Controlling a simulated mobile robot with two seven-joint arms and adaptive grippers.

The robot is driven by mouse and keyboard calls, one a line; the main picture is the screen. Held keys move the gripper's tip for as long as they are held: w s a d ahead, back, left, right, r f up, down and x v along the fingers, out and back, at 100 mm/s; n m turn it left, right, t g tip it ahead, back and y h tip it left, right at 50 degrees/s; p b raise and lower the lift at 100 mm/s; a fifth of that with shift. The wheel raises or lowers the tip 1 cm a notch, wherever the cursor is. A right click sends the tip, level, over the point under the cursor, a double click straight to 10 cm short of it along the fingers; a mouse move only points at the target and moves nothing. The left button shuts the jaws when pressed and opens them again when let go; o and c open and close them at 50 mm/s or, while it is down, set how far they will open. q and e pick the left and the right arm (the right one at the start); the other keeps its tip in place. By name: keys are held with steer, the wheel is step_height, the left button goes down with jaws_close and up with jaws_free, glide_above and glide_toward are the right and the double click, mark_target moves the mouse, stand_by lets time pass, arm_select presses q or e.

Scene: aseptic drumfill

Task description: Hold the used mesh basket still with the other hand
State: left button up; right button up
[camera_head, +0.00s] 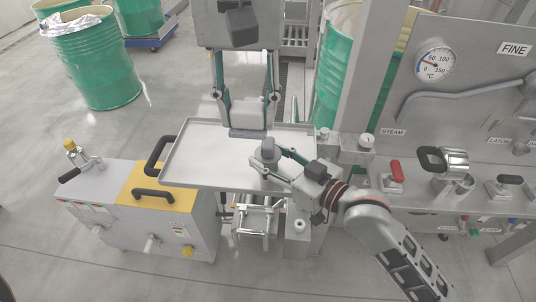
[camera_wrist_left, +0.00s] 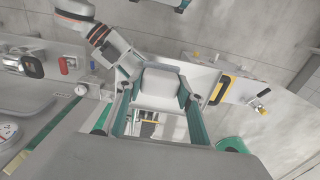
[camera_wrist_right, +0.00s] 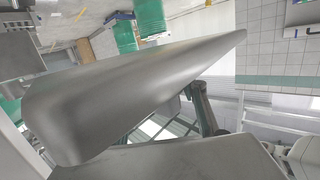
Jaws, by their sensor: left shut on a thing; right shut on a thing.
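My left gripper (camera_head: 246,118) comes down from the top of the head view. Its fingers are on both sides of a pale grey block (camera_head: 248,107) above the tray. The block also shows between the fingers in the left wrist view (camera_wrist_left: 162,82). My right gripper (camera_head: 263,161) reaches in from the lower right and is shut on a small grey rounded piece (camera_head: 268,148), just in front of the block. A smooth grey tapered surface (camera_wrist_right: 120,95) fills much of the right wrist view. No mesh shows clearly, so I cannot tell which piece is the used mesh basket.
A shallow metal tray (camera_head: 195,165) lies under both grippers. A grey and yellow machine (camera_head: 150,205) with black handles stands at the left. A steel panel (camera_head: 455,85) with a dial and levers is at the right. Green drums (camera_head: 95,65) stand behind.

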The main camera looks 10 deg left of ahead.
steer(key=o, duration=1.3)
steer(key=v, duration=1.2)
arm_select(q)
steer(key=shift+d, duration=0.1)
arm_select(e)
steer(key=shift+s+d, duration=0.1)
